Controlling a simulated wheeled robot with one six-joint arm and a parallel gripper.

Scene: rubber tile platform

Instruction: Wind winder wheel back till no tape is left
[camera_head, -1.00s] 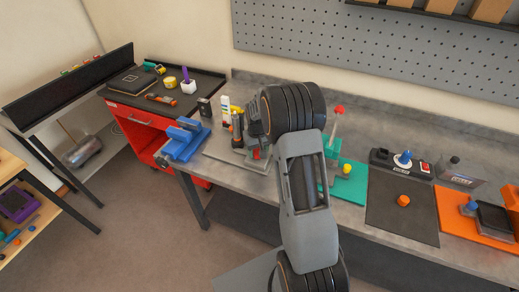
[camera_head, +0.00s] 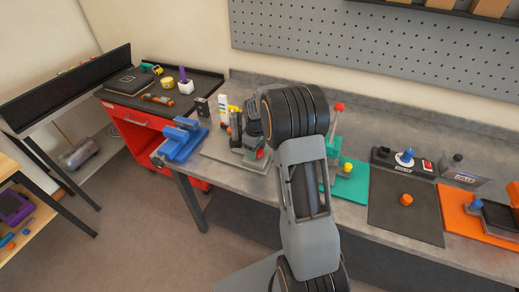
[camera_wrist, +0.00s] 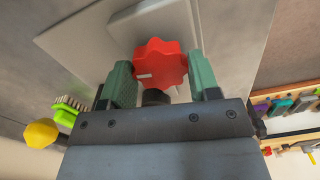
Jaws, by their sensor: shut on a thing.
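A red lobed winder wheel (camera_wrist: 160,62) with a small white mark on its lower left shows in the wrist view. My gripper (camera_wrist: 162,78) has its green fingers on either side of the wheel and is shut on it. In the head view a bit of the red wheel (camera_head: 260,154) shows under my gripper (camera_head: 254,143), above a grey base plate (camera_head: 222,153) on the bench. My gripper and arm hide much of the winder. I cannot make out any tape in either view.
A blue vise (camera_head: 181,140) stands left of the plate at the bench edge. Small bottles (camera_head: 224,108) stand behind the plate. A teal base (camera_head: 350,185) with a red-knobbed lever (camera_head: 338,107) and a black mat (camera_head: 405,215) lie to the right.

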